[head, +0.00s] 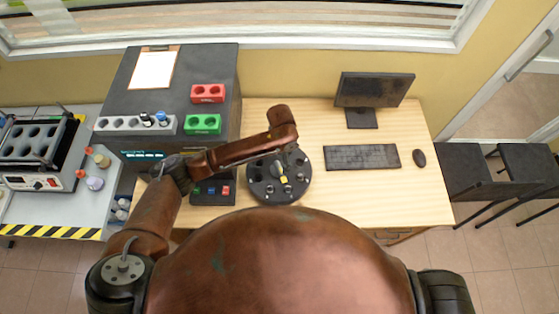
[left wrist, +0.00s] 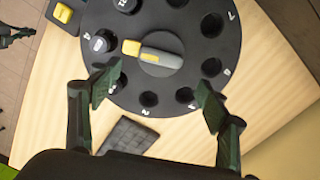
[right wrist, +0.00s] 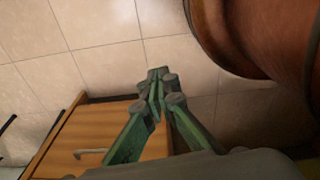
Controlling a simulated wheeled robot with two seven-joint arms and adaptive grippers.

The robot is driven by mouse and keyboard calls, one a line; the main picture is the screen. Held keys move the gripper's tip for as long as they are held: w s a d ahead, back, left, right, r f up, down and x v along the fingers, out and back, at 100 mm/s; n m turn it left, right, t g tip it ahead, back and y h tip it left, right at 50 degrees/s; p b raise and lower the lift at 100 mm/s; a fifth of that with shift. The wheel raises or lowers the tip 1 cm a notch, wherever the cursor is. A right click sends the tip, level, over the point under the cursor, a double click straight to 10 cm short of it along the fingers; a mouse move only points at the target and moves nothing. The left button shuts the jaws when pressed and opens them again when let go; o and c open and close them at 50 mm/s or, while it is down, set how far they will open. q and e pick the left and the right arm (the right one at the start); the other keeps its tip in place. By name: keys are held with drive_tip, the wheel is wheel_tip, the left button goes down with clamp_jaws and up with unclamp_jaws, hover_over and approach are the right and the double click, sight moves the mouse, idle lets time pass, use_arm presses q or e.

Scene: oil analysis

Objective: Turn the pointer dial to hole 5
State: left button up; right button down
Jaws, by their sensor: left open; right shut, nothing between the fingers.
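The dial (head: 262,187) is a dark round plate with numbered holes, on the table left of the keyboard. In the left wrist view it fills the upper middle (left wrist: 188,105). Its grey pointer (left wrist: 160,58) has a yellow end directed left, towards a hole holding a capped vial (left wrist: 103,42). A second vial (left wrist: 107,12) stands in the hole above. My left gripper (left wrist: 155,92) is open above the dial, its fingers apart on the pointer's near side, nothing between them. My right gripper (right wrist: 158,88) is shut and empty, away from the dial, near a wooden drawer.
A keyboard (head: 361,157), mouse (head: 419,158) and monitor (head: 374,90) stand right of the dial. A small button box (head: 212,199) sits close left. Red (head: 208,93) and green (head: 202,124) racks lie on the dark machine. Bare tabletop separates dial and keyboard.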

sight(279, 167)
use_arm(q)
drive_tip(key=f, duration=0.5)
drive_tip(key=shift+a+f, duration=0.1)
drive_tip(key=shift+a, duration=0.25)
drive_tip(key=shift+f, duration=0.3)
drive_tip(key=shift+s+f, duration=0.1)
drive_tip(key=shift+f, duration=0.05)
drive_tip(key=c, duration=1)
drive_tip(key=shift+c, duration=0.8)
use_arm(e)
drive_tip(key=shift+s, duration=0.85)
